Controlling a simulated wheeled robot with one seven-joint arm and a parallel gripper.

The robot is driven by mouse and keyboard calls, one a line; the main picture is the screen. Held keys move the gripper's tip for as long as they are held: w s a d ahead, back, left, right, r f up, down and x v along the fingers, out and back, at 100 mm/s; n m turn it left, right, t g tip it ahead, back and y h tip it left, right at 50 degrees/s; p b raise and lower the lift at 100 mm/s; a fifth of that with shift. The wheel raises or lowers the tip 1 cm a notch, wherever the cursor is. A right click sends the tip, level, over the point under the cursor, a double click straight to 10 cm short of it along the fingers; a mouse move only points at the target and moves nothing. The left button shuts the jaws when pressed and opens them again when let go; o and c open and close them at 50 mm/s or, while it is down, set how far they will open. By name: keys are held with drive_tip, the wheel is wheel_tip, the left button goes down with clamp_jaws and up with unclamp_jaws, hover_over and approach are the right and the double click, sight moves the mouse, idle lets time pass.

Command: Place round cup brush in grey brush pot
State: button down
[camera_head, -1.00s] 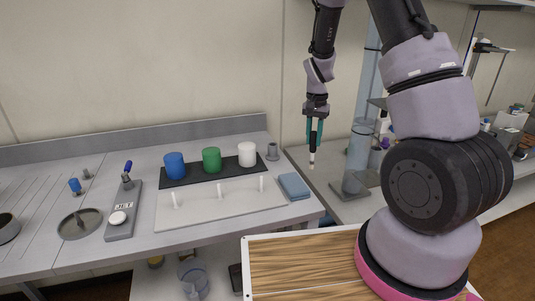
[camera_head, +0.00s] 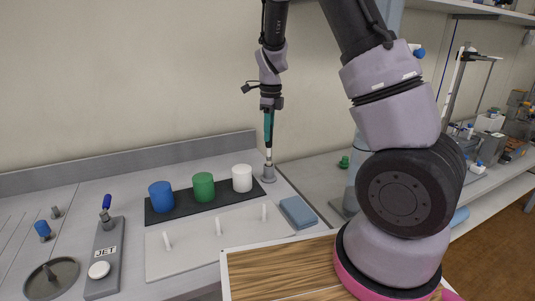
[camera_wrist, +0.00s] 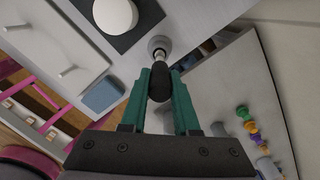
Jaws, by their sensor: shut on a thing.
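The grey brush pot (camera_head: 268,174) stands at the back right corner of the bench, right of the white cup. In the wrist view the pot (camera_wrist: 152,42) lies just beyond the fingertips. My gripper (camera_head: 268,143) points down above it, its teal fingers shut on the round cup brush (camera_head: 268,155). In the wrist view the brush's black handle (camera_wrist: 161,84) sits between the fingers and its pale lower end points at the pot mouth. The brush's lower end meets the pot's rim in the picture; I cannot tell how far inside it is.
Blue (camera_head: 161,196), green (camera_head: 203,187) and white (camera_head: 242,178) cups stand on a black mat left of the pot. A white peg board (camera_head: 190,243) and a blue sponge (camera_head: 298,212) are in front. The wall (camera_head: 130,90) is close behind.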

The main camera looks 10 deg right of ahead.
sight(269, 146)
drive_tip(key=shift+f, duration=2.7)
drive_tip(key=c, duration=0.7)
unclamp_jaws()
drive_tip(key=shift+o, duration=0.2)
